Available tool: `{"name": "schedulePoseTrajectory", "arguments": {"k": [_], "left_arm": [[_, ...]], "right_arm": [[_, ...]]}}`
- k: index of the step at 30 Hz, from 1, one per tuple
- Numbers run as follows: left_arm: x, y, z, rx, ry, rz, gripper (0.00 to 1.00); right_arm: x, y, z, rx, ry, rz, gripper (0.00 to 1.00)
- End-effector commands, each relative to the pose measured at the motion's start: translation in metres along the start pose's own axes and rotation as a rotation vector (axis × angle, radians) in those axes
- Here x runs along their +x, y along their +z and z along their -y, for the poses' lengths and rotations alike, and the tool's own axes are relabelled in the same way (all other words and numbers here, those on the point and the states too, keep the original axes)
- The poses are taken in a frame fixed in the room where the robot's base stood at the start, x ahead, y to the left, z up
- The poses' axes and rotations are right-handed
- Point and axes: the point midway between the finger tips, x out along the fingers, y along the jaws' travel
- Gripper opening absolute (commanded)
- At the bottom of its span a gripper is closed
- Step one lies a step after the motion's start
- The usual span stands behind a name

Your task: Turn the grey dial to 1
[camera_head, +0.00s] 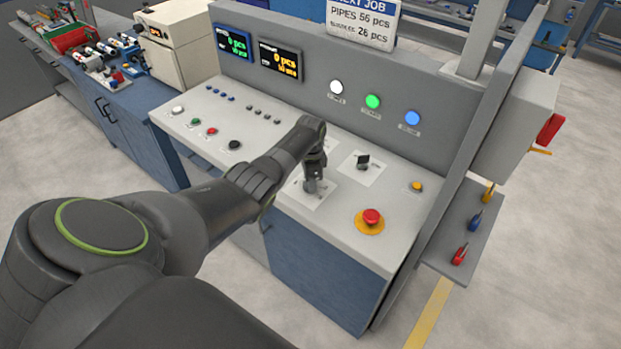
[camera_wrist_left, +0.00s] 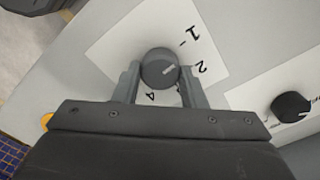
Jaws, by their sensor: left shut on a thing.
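The grey dial (camera_wrist_left: 157,63) is a round knob on a white label plate (camera_wrist_left: 112,50) in the left wrist view. The digits 1, 2 and 4 show on the plate. The dial's pale mark points roughly towards the 2. My left gripper (camera_head: 314,185) reaches down over the plate in the head view and hides the dial there. In the left wrist view its two fingers stand on either side of the dial, shut on it. My right gripper is in neither view.
A black knob (camera_head: 363,161) on another plate is just right of my gripper. A red emergency button (camera_head: 371,216) on a yellow base sits nearer the front edge. Small buttons and a black knob (camera_head: 235,144) lie to the left. An upright panel (camera_head: 320,84) with lamps and displays stands behind.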

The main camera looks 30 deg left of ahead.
Motion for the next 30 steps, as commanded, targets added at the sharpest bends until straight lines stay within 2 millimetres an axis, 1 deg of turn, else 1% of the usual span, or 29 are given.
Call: {"name": "schedulePoseTrajectory", "arguments": {"k": [1,9,23,24,29,30], "left_arm": [[-0.0027,-0.0001,0.0019,-0.021,-0.005,0.0,0.15],[-0.0022,-0.0001,0.0022,-0.098,-0.005,0.0,0.15],[-0.0022,-0.0003,0.0023,-0.113,-0.005,-0.002,0.15],[-0.0022,-0.0003,0.0023,-0.113,-0.005,-0.002,0.39],[-0.0016,-0.0001,0.0017,-0.112,-0.004,-0.001,0.59],[-0.0013,-0.0001,0.0015,-0.112,-0.003,-0.001,0.59]], "right_arm": [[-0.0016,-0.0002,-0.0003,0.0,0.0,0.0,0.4],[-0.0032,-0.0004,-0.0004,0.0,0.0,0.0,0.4],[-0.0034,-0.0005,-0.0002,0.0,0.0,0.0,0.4],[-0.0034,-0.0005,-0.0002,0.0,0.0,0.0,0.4],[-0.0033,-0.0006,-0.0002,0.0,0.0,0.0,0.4],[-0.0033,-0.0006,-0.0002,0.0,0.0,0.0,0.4]]}}
